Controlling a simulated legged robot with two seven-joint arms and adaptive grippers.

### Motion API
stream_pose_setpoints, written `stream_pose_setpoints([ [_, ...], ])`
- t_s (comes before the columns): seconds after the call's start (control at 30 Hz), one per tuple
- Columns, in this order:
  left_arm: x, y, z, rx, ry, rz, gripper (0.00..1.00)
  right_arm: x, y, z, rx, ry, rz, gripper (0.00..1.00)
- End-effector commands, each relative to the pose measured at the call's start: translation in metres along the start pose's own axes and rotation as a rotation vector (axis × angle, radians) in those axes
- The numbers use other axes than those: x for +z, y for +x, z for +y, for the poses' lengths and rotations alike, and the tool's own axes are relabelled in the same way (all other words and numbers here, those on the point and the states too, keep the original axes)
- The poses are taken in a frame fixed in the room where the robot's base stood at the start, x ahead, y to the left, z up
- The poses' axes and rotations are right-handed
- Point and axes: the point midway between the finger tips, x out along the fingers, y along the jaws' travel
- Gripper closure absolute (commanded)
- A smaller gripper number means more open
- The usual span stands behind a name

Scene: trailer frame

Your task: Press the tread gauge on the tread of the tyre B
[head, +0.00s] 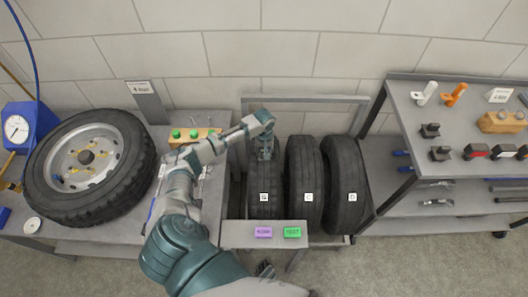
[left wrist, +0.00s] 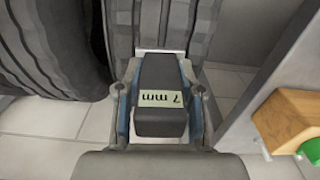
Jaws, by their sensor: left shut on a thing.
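Tyre B (head: 264,212) stands upright at the left end of the rack, with its label on the tread. My left gripper (head: 264,150) is at the upper part of its tread. In the left wrist view, my left gripper (left wrist: 160,105) is shut on the tread gauge (left wrist: 160,72), a dark block with a display reading "7 mm". The gauge's pale front edge is at the grooved tread of tyre B (left wrist: 150,22) and appears to touch it; the exact contact is hard to see. My right gripper is not in view.
Tyres C (head: 305,165) and D (head: 345,165) stand right of tyre B. A purple button (head: 263,232) and a green button (head: 292,232) are on a ledge in front. A wheel (head: 60,190) lies on the left bench. A tool shelf (head: 400,105) stands at right.

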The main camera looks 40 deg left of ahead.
Motion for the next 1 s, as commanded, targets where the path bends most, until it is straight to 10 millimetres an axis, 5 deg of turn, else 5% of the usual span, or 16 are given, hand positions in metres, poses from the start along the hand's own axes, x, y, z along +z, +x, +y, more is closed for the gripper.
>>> stream_pose_setpoints([
  [1.0, 0.0022, 0.0041, -0.0003, -0.003, 0.002, -0.006, 0.98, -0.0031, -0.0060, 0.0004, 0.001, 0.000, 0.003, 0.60],
])
